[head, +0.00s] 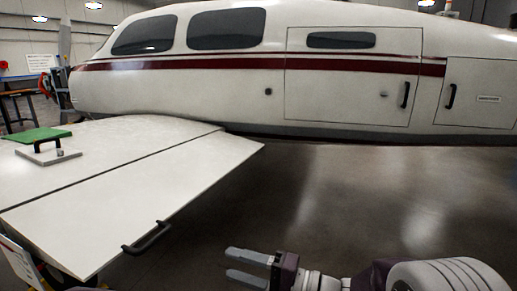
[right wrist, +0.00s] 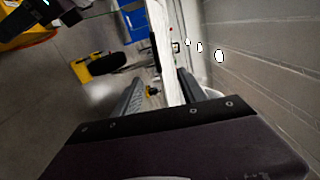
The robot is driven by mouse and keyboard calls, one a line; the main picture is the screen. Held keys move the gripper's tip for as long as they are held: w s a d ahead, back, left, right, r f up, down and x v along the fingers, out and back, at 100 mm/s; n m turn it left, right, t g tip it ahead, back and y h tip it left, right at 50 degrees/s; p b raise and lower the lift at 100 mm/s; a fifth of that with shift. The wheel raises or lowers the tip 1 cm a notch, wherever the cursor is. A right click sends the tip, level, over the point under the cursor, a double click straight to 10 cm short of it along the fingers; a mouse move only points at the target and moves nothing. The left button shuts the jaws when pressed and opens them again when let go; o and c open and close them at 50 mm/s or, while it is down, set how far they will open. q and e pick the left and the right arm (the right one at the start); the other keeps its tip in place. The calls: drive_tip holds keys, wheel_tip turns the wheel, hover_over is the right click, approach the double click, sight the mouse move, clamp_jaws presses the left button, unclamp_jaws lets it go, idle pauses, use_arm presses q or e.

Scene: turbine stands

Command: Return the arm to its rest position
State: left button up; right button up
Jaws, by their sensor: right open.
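My right gripper (head: 230,266) is at the bottom middle of the head view, with its two grey fingers apart and nothing between them. It points left over the bare floor, apart from the white wing flap (head: 150,190) and its black handle (head: 147,238). In the right wrist view its fingers (right wrist: 157,90) also stand apart. A pale strip, perhaps the wing edge (right wrist: 163,45), shows beyond them. My left gripper is not in view.
A white and red aircraft fuselage (head: 230,95) spans the back. A handled plate (head: 48,154) and green mat (head: 38,135) lie on the wing (head: 120,135). Free floor (head: 370,200) lies right of the flap. A dark wheel (right wrist: 107,63) shows in the wrist view.

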drive_tip(key=s+d+f+n+g+h, duration=0.2)
drive_tip(key=s+f+n+g+h, duration=0.15)
drive_tip(key=s+f, duration=0.4)
drive_tip(key=s+d+f+n+g+h, duration=0.25)
drive_tip(key=s+f+g+h, duration=0.25)
drive_tip(key=s+f, duration=0.25)
drive_tip(key=w+d+f+t+h, duration=0.2)
drive_tip(key=d+f+h, duration=0.2)
drive_tip(key=d, duration=0.5)
drive_tip(key=w+d+f+t+h, duration=0.1)
drive_tip(key=d+f+h, duration=0.2)
drive_tip(key=d+h, duration=0.35)
use_arm(q)
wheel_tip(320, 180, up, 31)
drive_tip(key=p, duration=3.1)
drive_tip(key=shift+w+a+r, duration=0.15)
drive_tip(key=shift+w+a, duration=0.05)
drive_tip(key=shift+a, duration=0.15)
use_arm(e)
wheel_tip(320, 180, up, 31)
drive_tip(key=d+m+y, duration=0.1)
drive_tip(key=y, duration=0.1)
drive_tip(key=shift+w+d+r+m, duration=0.2)
drive_tip(key=shift+w+m, duration=0.1)
drive_tip(key=shift+w, duration=0.05)
drive_tip(key=shift+t, duration=0.25)
